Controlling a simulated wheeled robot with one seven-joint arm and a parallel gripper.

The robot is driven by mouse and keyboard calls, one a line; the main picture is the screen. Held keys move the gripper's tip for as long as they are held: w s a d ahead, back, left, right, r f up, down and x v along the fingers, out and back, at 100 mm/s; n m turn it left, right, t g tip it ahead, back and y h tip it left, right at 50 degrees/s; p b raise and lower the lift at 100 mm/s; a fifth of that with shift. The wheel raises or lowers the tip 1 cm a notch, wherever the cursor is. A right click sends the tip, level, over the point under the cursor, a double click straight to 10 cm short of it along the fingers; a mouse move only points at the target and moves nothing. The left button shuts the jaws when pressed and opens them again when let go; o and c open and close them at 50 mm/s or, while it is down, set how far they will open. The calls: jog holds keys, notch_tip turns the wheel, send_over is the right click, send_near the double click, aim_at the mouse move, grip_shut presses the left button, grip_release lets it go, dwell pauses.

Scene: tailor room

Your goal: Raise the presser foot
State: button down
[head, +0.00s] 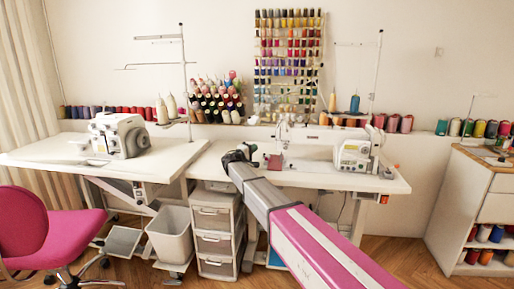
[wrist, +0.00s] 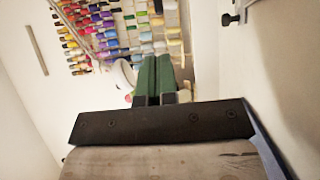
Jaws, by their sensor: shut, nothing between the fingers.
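The white sewing machine (head: 352,150) stands on the right-hand table, with its needle end to the left, near my gripper. Its presser foot is too small to make out in the head view. My gripper (head: 243,152) is above the left part of this table, left of the machine's needle end. In the wrist view my gripper (wrist: 153,62) shows two green fingers pressed together, with nothing between them. A white surface with a small black knob (wrist: 230,18) is at the right of that view; I cannot tell which part it is.
A dark red block (head: 275,162) sits on the table just right of my gripper. A second white machine (head: 120,135) stands on the left table. Thread spools (head: 290,60) hang on the wall behind. A drawer unit (head: 215,232) and a pink chair (head: 25,225) are below.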

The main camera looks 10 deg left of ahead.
jog(key=x, duration=1.2)
jog(key=shift+r, duration=0.1)
jog(key=shift+w+r+m+t+h, duration=0.2)
jog(key=shift+w+m+t+h, duration=0.1)
jog(key=shift+m+t, duration=0.1)
jog(key=r+m+h, duration=0.1)
jog(key=w+r+m+t+h, duration=0.1)
jog(key=r+m+h, duration=0.1)
jog(key=w+r+m+h, duration=0.1)
jog(key=shift+r+m+h, duration=0.2)
jog(key=shift+m+h, duration=0.2)
dwell(0.5)
